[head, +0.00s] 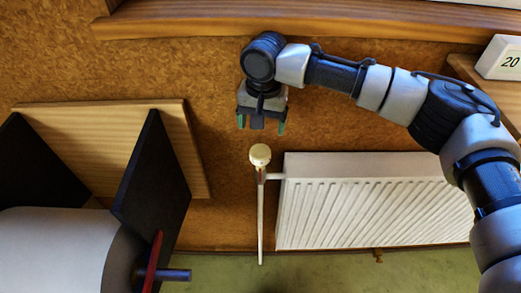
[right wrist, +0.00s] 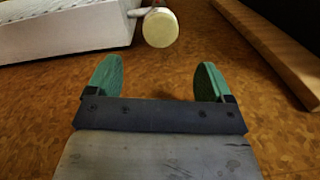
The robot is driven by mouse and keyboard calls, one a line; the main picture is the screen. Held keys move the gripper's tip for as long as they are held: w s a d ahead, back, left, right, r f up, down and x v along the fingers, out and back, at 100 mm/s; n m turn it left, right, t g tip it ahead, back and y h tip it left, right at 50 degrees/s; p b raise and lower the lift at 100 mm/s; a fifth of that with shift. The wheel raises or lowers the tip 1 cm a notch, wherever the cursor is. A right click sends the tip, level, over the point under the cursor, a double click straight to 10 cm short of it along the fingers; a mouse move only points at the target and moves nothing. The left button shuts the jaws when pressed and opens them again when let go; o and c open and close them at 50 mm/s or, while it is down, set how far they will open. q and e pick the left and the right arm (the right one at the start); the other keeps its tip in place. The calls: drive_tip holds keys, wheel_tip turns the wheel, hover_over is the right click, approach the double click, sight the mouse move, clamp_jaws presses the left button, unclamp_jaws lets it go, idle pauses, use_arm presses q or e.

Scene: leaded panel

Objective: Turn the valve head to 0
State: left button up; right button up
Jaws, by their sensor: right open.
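The valve head (head: 260,154) is a cream-coloured round knob on top of a thin white pipe beside the left end of the radiator. It also shows in the right wrist view (right wrist: 160,28), ahead of the fingers and apart from them. No scale marks on it are readable. My right gripper (head: 262,124) points down just above the valve head in the head view. Its two green-padded fingers are spread with nothing between them, as the right wrist view also shows (right wrist: 156,82). My left gripper is not in view.
The white ribbed radiator (head: 375,205) is right of the valve. A wooden panel with black brackets (head: 150,175) and a big white roll (head: 60,250) stand at the left. A wooden ledge (head: 180,20) runs above. A block marked 20 (head: 502,58) sits at the right.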

sight(261, 151)
wheel_tip(261, 151, down, 11)
drive_tip(key=shift+a+r+p, duration=0.15)
drive_tip(key=shift+r+p, duration=0.05)
drive_tip(key=shift+p, duration=0.95)
drive_tip(key=c, duration=0.9)
